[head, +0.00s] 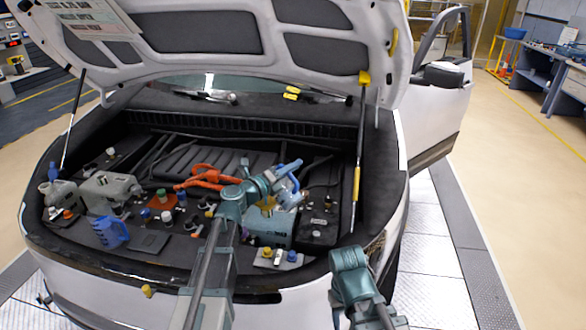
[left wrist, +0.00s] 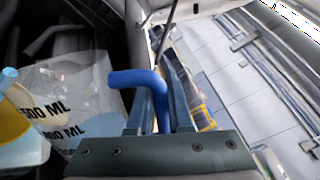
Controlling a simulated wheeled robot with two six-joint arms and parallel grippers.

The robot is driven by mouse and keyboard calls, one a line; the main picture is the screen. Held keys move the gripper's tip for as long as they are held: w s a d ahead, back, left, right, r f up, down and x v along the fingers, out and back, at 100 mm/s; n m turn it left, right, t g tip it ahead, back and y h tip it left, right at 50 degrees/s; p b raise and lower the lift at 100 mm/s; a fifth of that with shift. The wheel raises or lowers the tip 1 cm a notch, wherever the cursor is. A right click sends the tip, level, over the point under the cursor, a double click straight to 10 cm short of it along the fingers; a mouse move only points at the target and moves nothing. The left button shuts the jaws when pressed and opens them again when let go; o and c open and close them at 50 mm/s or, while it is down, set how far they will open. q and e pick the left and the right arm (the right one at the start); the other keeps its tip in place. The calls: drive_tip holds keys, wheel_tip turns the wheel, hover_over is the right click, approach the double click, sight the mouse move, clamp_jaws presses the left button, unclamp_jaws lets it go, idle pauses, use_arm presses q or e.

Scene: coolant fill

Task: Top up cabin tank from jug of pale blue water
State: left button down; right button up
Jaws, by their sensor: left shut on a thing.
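My left gripper (head: 276,179) is shut on the blue handle of a clear jug (head: 290,198), above the right half of the engine bay. In the left wrist view the blue handle (left wrist: 150,82) sits between the fingers, and the jug's clear wall (left wrist: 75,85) carries black "500 ML" lettering. Pale blue water (left wrist: 100,126) shows low in it. Under the jug in the head view is a teal box (head: 268,232); its top is partly hidden. I cannot tell which tank is the cabin one. My right gripper (head: 340,304) is low at the bay's front right, its fingers unclear.
Orange hoses (head: 207,176) cross the middle. A hood strut (head: 358,150) rises at the right, and the raised hood (head: 210,30) hangs over the bay. Small caps (head: 279,257) lie at the front edge.

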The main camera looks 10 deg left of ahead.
use_arm(q)
drive_tip(key=shift+w+a, duration=0.1)
drive_tip(key=shift+a, duration=0.05)
idle(0.8)
drive_tip(key=shift+f, duration=0.1)
drive_tip(key=m, duration=0.1)
drive_tip(key=s+d+m, duration=0.1)
drive_tip(key=shift+d+f+m+b, duration=0.15)
drive_tip(key=shift+f+m+b, duration=0.15)
drive_tip(key=shift+b, duration=0.1)
drive_tip(key=m, duration=0.1)
drive_tip(key=d+m, duration=0.1)
drive_tip(key=s+m, duration=0.1)
drive_tip(key=m, duration=0.1)
drive_tip(key=shift+d+f+b, duration=0.3)
drive_tip(key=shift+f+b, duration=0.05)
